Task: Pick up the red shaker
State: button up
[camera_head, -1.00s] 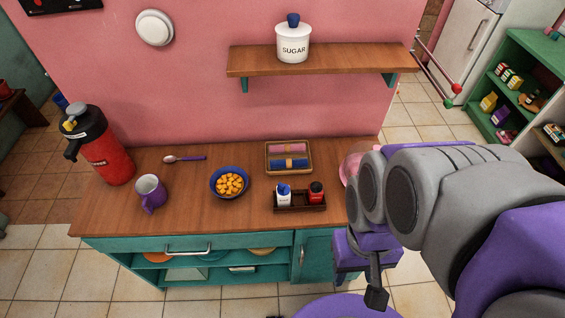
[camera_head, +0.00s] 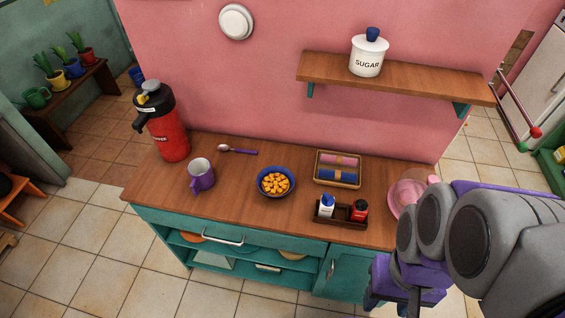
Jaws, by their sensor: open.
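The red shaker (camera_head: 360,211) has a dark top and stands upright at the right end of a small dark wooden caddy (camera_head: 341,222) on the counter. A white shaker with a blue top (camera_head: 327,206) stands at the caddy's left end. My gripper (camera_head: 398,303) is at the lower right, in front of the counter and apart from the red shaker. It is open, and nothing shows between its jaws. Its tips are partly hidden by the frame's bottom edge and my own arm.
The wooden counter (camera_head: 235,215) also bears a red flask (camera_head: 168,135), purple mug (camera_head: 202,178), blue bowl of yellow pieces (camera_head: 276,181), spoon (camera_head: 240,151) and a basket of rolled cloths (camera_head: 338,169). A pink dish (camera_head: 404,192) stands beside my arm. A shelf (camera_head: 400,79) with a sugar jar (camera_head: 368,54) hangs above.

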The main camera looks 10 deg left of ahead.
aim_at(355, 215)
jog(key=u, duration=0.85)
jog(key=k+l+u, duration=0.1)
jog(key=l, duration=0.3)
jog(key=k+l, duration=0.3)
jog(key=l, duration=0.15)
jog(key=k+l+u, duration=0.15)
jog(key=l, duration=0.25)
jog(key=k+l+u, duration=0.1)
jog(key=k+l, duration=0.2)
jog(key=l, duration=0.1)
